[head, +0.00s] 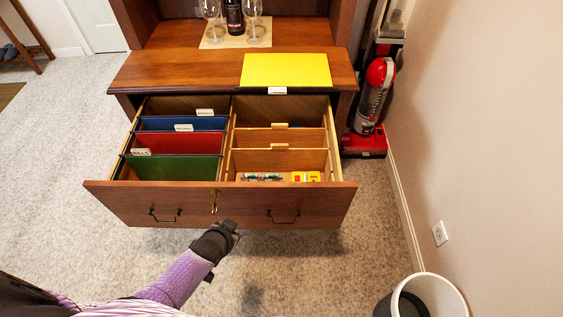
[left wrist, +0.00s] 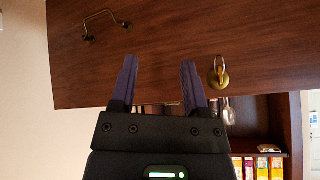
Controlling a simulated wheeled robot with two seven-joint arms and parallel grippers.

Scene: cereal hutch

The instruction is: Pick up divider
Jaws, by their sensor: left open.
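Wooden dividers with small tabs (head: 280,160) stand upright across the right half of the open drawer (head: 120,203). A flat yellow folder or divider with a white tab (head: 286,68) lies on the hutch top above the drawer. My left gripper (head: 238,231) is low in front of the drawer front, below its lock. In the left wrist view the left gripper (left wrist: 158,85) is open and empty, its fingers close to the drawer front with the key in its lock (left wrist: 219,75). My right gripper is out of view.
Blue, red and green hanging folders (head: 175,167) fill the drawer's left half. Small boxes (head: 305,176) lie in its front right. Glasses and a bottle (head: 234,18) stand behind. A red vacuum (head: 372,100) and a white bin (head: 440,292) are at right.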

